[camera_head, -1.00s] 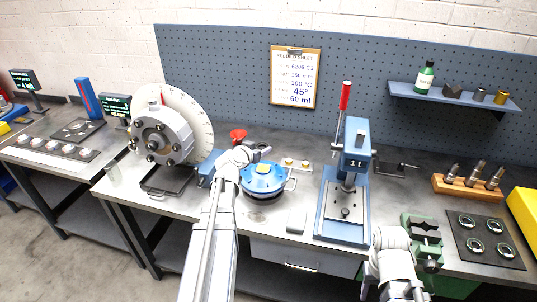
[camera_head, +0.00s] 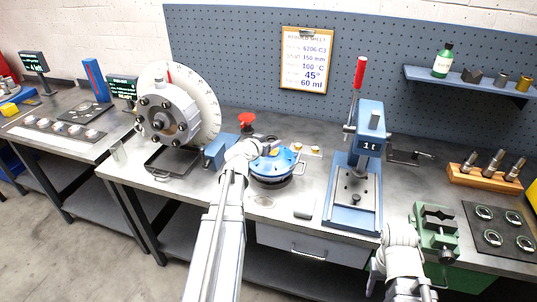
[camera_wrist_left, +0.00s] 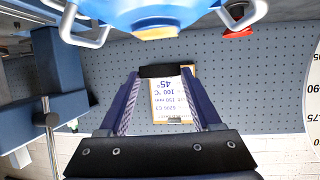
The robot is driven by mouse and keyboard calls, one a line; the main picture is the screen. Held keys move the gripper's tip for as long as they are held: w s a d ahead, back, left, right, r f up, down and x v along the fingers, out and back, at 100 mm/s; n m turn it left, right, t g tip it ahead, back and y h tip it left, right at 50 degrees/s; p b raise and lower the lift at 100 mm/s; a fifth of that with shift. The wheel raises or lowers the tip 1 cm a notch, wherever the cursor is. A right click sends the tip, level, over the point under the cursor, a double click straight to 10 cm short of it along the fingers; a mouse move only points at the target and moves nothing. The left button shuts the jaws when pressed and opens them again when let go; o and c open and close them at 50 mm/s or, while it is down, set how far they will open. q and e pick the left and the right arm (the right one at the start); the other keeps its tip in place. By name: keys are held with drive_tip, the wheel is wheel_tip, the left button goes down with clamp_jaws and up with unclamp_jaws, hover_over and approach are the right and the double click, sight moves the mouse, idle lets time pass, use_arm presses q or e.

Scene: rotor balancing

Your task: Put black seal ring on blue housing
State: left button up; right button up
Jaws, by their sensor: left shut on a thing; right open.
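The blue housing (camera_head: 272,172) sits on the bench in the head view, with metal handles at its sides. It also shows upside down at the top of the left wrist view (camera_wrist_left: 120,14), with a yellow part (camera_wrist_left: 156,33). My left gripper (camera_head: 272,147) is above it, hiding part of its top. In the left wrist view its fingers (camera_wrist_left: 163,84) are shut on a thin black piece (camera_wrist_left: 162,71) at the tips, which looks like the black seal ring seen edge-on. The piece is apart from the housing. My right arm stands at the lower right; its fingers are not visible.
Left of the housing are a dial rotor stand (camera_head: 170,125) and a red funnel (camera_head: 246,119). To the right are a blue press (camera_head: 352,205) with a red-tipped lever and a green vise (camera_head: 437,232).

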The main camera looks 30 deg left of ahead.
use_arm(q)
drive_tip(key=shift+f+b, duration=1.95)
drive_tip(key=shift+r, duration=0.15)
drive_tip(key=o, duration=1.3)
